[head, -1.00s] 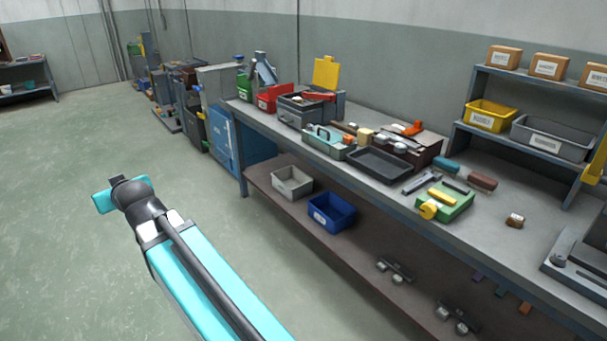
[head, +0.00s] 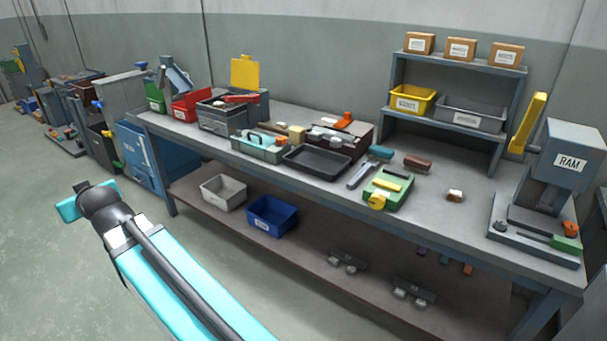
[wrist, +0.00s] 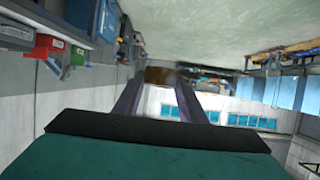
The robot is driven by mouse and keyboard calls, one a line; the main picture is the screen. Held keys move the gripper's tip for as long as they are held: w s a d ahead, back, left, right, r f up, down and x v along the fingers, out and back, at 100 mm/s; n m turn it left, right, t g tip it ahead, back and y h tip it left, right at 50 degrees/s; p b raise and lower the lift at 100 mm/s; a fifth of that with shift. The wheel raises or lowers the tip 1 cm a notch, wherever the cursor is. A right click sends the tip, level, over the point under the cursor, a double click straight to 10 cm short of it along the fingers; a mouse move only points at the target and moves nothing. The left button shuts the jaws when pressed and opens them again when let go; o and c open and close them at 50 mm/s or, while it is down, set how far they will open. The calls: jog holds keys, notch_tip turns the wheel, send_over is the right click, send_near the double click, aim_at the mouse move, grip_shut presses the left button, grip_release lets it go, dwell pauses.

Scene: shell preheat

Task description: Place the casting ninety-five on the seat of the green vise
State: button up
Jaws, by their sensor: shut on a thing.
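My gripper (wrist: 160,88) shows in the wrist view, its two dark fingers reaching away from the camera. It is shut on a small brownish block (wrist: 162,75) at the fingertips, apparently the casting; no number can be read on it. In the head view a green block with a yellow bar and a round yellow knob (head: 393,195) sits near the bench's front edge and looks like the green vise. Its seat is too small to make out.
A shelf rack (head: 395,85) stands behind. The lower shelf holds a blue bin (head: 272,218). Floor at left is open.

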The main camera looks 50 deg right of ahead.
dwell(0.3)
jog(key=s+d+f+m+g+h, duration=0.1)
jog(key=s+d+f+m+h, duration=0.2)
jog(key=d, duration=1)
jog(key=s+d+f+m+g+h, duration=0.1)
jog(key=s+d+f+m+h, duration=0.15)
jog(key=d, duration=1.05)
jog(key=s+d+f+m+g+h, duration=0.1)
jog(key=s+d+m+g+h, duration=0.15)
jog(key=s+d, duration=0.6)
jog(key=s+d+f+m+g+h, duration=0.15)
jog(key=s+d+m+h, duration=0.35)
jog(key=d, duration=0.7)
jog(key=s+d+f+m+g, duration=0.15)
jog(key=s+d+g, duration=0.25)
jog(key=s+d, duration=0.5)
jog(key=s+d+m+g, duration=0.3)
jog(key=s+d, duration=0.3)
jog(key=s, duration=0.6)
jog(key=s+d+m+g, duration=0.3)
jog(key=s, duration=0.8)
jog(key=s+d+m+g+y+p, duration=0.1)
jog(key=s+d+m+g, duration=0.2)
jog(key=s, duration=0.9)
jog(key=shift+d+r+g, duration=0.3)
jog(key=shift+r+g, duration=0.1)
jog(key=shift+r, duration=0.05)
